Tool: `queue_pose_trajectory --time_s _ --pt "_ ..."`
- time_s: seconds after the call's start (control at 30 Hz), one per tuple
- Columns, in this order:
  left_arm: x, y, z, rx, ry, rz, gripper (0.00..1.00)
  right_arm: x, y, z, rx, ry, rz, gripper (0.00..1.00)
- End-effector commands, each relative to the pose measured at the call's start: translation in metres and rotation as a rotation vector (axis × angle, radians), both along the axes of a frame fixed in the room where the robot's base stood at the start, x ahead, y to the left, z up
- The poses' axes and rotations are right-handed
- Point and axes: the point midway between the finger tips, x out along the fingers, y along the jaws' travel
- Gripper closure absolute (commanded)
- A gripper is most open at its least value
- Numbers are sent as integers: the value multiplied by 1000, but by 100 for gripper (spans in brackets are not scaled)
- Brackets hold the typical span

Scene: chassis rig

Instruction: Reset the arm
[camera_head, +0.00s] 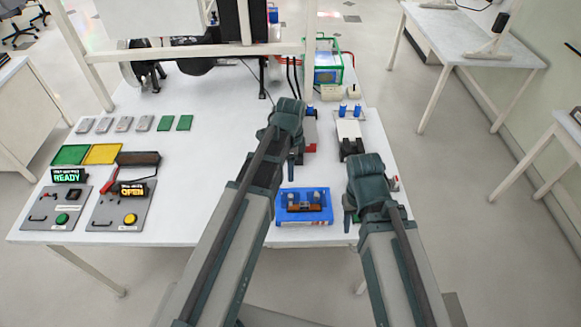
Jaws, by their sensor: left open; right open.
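My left arm reaches forward over the middle of the white table (200,190). My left gripper (292,168) hangs below its dark wrist, beside a small red-and-grey device that the arm partly hides. My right arm is lower in the picture, over the table's front right. My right gripper (348,215) points down just right of a blue tray (283,221). Both grippers are open, and I see nothing held in either. The fingertips are small and partly hidden by the wrists.
Two control panels (112,222) with lit signs stand at the front left. Green and yellow plates (102,154) lie behind them. A white frame (90,75) with a motor-like assembly stands at the back. A green-edged box (338,62) is at the back right. The table's centre left is clear.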

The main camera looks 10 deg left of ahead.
Motion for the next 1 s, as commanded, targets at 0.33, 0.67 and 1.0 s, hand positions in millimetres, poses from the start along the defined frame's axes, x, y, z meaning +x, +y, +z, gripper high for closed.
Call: queue_pose_trajectory --time_s 0.33,0.67,1.0 --pt "0 0 0 0 0 0 44 0 0 1 0 0 -1 50" --pt "-18 -15 -11 9 5 86 44 0 0 -11 0 0 0 50" --pt "-109 -79 -57 80 -2 655 44 0 0 -58 -1 0 4 50"
